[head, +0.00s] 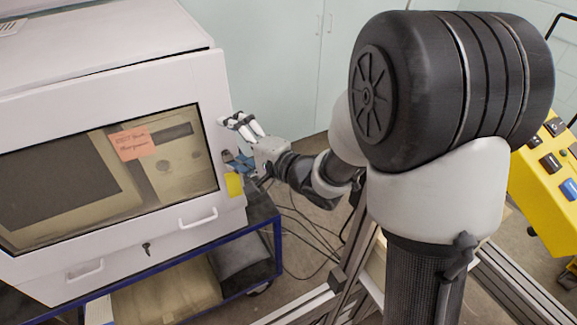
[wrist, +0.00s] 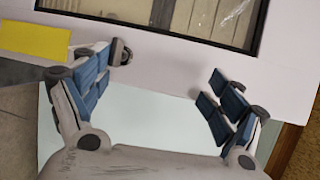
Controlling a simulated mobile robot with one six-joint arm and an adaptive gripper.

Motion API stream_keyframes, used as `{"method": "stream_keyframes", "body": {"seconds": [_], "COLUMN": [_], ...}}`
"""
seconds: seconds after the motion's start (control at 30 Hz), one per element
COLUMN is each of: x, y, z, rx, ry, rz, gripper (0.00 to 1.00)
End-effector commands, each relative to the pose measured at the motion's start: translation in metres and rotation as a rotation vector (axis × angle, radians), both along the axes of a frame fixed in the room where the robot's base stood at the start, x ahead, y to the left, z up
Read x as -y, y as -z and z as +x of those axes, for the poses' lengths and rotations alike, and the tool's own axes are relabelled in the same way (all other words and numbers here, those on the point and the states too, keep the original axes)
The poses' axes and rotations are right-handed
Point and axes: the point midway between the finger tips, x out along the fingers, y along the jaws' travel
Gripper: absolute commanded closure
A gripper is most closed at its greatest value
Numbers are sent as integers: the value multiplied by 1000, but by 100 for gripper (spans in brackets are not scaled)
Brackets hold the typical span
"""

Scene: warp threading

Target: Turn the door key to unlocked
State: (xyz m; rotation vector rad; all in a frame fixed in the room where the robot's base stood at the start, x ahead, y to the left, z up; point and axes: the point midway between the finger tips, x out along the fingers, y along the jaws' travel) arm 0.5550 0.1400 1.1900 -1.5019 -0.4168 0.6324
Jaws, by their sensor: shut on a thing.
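A small black key (head: 147,248) sits in the lower front of the white machine (head: 110,275), below its window and between two white handles. My gripper (head: 242,147) is away from the key, up and to the right, at the right edge of the machine's front. In the wrist view its blue-padded fingers (wrist: 165,90) stand wide apart beside the white panel. What they bear on is hard to make out. A small grey fitting (wrist: 121,52) lies by the left fingertip. The key does not show in the wrist view.
A yellow label (head: 234,184) is on the front just below my gripper. The white handles (head: 199,218) stick out from the front. The machine stands on a blue-framed cart (head: 262,228). A yellow control box (head: 545,185) is at the right. Cables lie on the floor.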

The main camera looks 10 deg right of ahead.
Motion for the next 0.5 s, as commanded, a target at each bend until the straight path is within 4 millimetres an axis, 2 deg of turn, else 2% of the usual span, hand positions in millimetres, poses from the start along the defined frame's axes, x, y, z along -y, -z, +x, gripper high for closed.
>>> {"method": "stream_keyframes", "body": {"seconds": [0.03, 0.23, 0.27, 0.37, 0.4, 0.5], "x": [7, 16, 17, 20, 22, 26], "y": [-18, -18, -18, -16, -15, -13], "z": [4, -7, -9, -15, -18, -24], "rx": [39, 41, 39, 35, 34, 31], "ry": [12, 13, 14, 10, 9, 9], "rz": [15, 14, 14, 12, 11, 10], "gripper": [32, 34, 37, 63, 75, 75]}}
